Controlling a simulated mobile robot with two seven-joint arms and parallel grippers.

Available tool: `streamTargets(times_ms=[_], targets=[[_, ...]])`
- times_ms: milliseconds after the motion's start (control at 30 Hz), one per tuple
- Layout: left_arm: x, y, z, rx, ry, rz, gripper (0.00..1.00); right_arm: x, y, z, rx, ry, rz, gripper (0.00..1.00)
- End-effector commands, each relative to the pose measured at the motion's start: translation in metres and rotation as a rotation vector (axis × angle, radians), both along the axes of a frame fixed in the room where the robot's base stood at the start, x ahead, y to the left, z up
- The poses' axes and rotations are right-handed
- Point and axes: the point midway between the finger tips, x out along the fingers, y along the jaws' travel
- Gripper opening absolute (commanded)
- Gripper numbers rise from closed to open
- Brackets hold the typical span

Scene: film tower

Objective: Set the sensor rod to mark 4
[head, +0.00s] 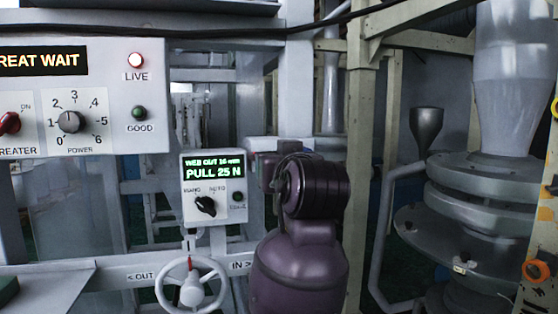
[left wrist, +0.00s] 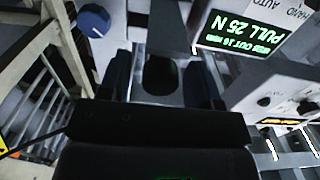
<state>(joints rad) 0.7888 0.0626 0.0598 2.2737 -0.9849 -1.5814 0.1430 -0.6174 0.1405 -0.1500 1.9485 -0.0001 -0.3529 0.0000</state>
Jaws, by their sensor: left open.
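I cannot make out the sensor rod or its marks in either view. A round blue knob (left wrist: 93,20) shows at the upper left of the left wrist view; I cannot tell what it belongs to. My left gripper (left wrist: 162,75) is open, with its two dark fingers apart. A dark rounded shape shows between them, and I cannot tell whether it is touched. In the head view my purple arm hides the gripper. The small control box (head: 214,187) stands left of my arm; its display (head: 213,170) reads "PULL 25 N". My right gripper is not in view.
A handwheel (head: 191,285) sits below the box, between OUT and IN labels. A larger treater panel (head: 70,95) fills the upper left. Pale frame posts (head: 360,150) and a grey round machine (head: 480,215) stand at the right. A railing (left wrist: 35,110) shows in the wrist view.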

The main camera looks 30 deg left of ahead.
Motion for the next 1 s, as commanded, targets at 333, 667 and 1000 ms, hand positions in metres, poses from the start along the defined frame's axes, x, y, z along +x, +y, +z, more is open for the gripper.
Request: streamTargets(times_ms=[333, 667, 1000], targets=[[0.001, 0.001, 0.0, 0.0, 0.0, 0.0, 0.49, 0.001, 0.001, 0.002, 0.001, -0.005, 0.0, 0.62], [0.001, 0.001, 0.0, 0.0, 0.0, 0.0, 0.0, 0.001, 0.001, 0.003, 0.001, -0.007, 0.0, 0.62], [0.014, 0.016, 0.001, -0.001, -0.001, 0.0, 0.0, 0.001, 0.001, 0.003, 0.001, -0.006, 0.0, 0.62]])
